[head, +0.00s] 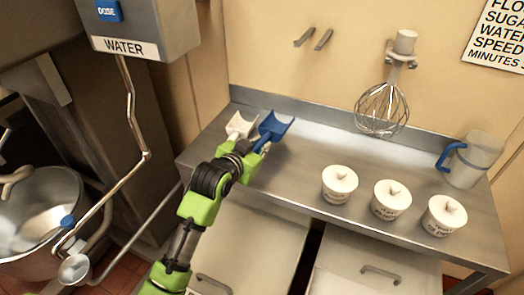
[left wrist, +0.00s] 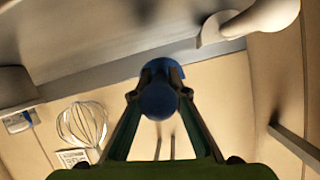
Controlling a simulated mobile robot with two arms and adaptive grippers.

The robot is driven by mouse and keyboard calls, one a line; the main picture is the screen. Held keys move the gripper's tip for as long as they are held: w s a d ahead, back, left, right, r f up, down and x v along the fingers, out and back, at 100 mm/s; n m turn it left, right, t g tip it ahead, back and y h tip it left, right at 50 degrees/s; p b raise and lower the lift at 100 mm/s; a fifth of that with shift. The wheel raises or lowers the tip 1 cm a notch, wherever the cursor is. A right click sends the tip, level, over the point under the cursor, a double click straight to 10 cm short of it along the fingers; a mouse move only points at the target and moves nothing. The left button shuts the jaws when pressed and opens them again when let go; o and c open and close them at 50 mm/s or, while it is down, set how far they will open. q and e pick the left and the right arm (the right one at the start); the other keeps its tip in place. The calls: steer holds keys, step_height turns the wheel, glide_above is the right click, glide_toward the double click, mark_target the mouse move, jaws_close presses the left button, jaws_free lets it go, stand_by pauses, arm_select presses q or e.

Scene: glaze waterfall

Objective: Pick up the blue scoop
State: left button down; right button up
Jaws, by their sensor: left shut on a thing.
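The blue scoop (head: 273,127) is at the back left of the steel counter in the head view. My left gripper (head: 262,146) is shut on it. In the left wrist view the scoop's round blue handle end (left wrist: 158,100) sits between the two fingers of the left gripper (left wrist: 160,95). A white scoop (head: 239,126) is just left of the blue one, and it also shows at the upper right of the left wrist view (left wrist: 262,18). I cannot tell whether the blue scoop touches the counter. My right gripper is not in view.
The steel counter (head: 300,165) holds three white lidded tubs (head: 391,199) and a clear jug with a blue handle (head: 472,162). A wire whisk (head: 381,108) hangs on the wall. A water dispenser (head: 130,47) and a metal bowl (head: 45,205) are at the left.

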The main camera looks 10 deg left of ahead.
mark_target(255, 149)
arm_select(q)
steer(key=s+r, duration=0.3)
steer(key=r, duration=0.1)
steer(key=shift+s+a+r, duration=0.1)
steer(key=shift+s+a, duration=0.05)
steer(key=shift+a, duration=0.15)
steer(key=v, duration=1)
steer(key=shift+r+b, duration=0.25)
steer(key=shift+b, duration=0.15)
steer(key=shift+s+d, duration=0.1)
steer(key=shift+d, duration=0.05)
